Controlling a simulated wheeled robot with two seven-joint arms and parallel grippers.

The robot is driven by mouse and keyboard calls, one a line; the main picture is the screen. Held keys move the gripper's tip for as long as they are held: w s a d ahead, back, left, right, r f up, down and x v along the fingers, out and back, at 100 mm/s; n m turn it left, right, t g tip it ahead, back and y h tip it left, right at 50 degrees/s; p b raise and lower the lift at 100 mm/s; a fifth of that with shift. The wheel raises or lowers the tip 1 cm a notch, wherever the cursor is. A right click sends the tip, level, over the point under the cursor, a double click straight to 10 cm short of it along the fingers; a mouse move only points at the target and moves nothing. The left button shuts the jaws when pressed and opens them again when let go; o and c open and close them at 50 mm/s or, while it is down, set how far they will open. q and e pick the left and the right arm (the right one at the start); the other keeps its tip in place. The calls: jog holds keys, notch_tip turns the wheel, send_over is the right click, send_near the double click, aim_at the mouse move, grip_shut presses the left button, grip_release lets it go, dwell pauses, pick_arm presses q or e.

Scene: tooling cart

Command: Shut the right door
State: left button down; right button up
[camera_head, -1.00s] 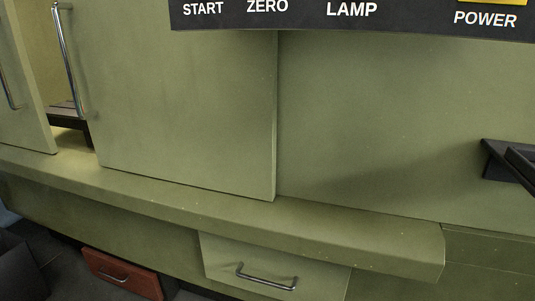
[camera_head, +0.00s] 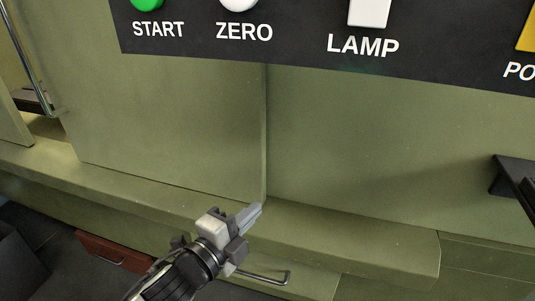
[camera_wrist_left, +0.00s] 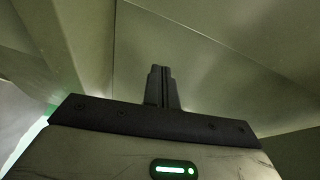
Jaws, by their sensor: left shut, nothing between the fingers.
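The right door (camera_head: 165,120) is a flat green sliding-looking panel in the head view, with a metal bar handle (camera_head: 22,55) near its left edge. A gap separates it from the left door (camera_head: 12,125), and a dark interior shows there. My left gripper (camera_head: 257,213) is shut and empty, in front of the ledge by the door's lower right corner. I cannot tell whether it touches anything. In the left wrist view the closed fingers (camera_wrist_left: 160,88) point at a green surface. My right gripper is not in view.
A black control panel (camera_head: 300,50) with START, ZERO and LAMP buttons overhangs the top. A green ledge (camera_head: 350,232) runs below the doors. A drawer handle (camera_head: 270,279) and a red-brown drawer (camera_head: 105,252) sit lower. A black bracket (camera_head: 510,175) juts out at right.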

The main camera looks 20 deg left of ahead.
pick_arm(q)
jog(key=shift+m, duration=0.9)
jog(key=x, duration=0.3)
jog(key=r+x, duration=0.1)
jog(key=x, duration=0.3)
jog(key=r+p+x, duration=0.1)
jog(key=x, duration=0.3)
jog(key=shift+w+d, duration=0.15)
jog(key=shift+w, duration=0.05)
jog(key=a, duration=0.4)
jog(key=shift+s+a+p, duration=0.1)
jog(key=shift+s+p, duration=0.05)
jog(key=shift+p, duration=0.2)
